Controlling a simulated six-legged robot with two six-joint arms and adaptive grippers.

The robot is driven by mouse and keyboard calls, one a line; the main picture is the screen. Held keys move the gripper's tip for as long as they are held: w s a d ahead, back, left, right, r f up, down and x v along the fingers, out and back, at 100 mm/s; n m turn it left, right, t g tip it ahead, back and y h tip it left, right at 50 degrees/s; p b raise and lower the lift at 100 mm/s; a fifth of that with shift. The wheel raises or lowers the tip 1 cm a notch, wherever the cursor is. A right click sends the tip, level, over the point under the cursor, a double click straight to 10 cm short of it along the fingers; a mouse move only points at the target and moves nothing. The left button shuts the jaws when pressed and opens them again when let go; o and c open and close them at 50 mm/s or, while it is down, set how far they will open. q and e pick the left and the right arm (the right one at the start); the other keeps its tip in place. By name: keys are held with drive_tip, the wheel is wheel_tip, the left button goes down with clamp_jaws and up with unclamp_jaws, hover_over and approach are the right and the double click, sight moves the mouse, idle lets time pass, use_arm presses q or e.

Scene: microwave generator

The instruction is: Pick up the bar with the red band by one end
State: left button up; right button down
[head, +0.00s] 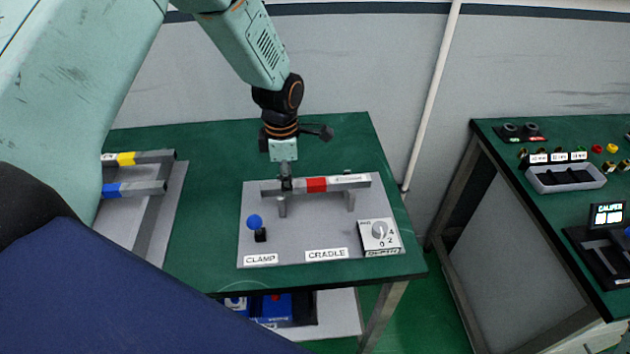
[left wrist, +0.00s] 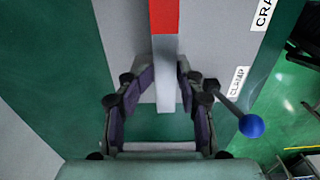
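The bar with the red band (head: 348,181) is grey and lies level across two cradle posts on a grey plate. The red band is at its middle. My left gripper (head: 286,183) is over the bar's left part, pointing down. In the left wrist view the bar (left wrist: 166,60) runs down between the two fingers of my left gripper (left wrist: 160,78), its end inside the opening. The fingers stand apart; the left one has a clear gap to the bar, the right one is very close to it. I cannot tell whether it touches. My right gripper is not in view.
A blue-knobbed clamp lever (head: 255,223) stands at the plate's front left, a dial box (head: 380,236) at its front right. A second table (head: 500,180) stands right, past a gap.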

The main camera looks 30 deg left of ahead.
use_arm(q)
drive_tip(key=shift+w+a+f, duration=0.1)
drive_tip(key=shift+f, duration=0.35)
drive_tip(key=shift+s+d+r, duration=0.2)
drive_tip(key=shift+s+r, duration=0.05)
drive_tip(key=shift+c, duration=2)
drive_tip(key=shift+w+a+f, duration=0.1)
clamp_jaws()
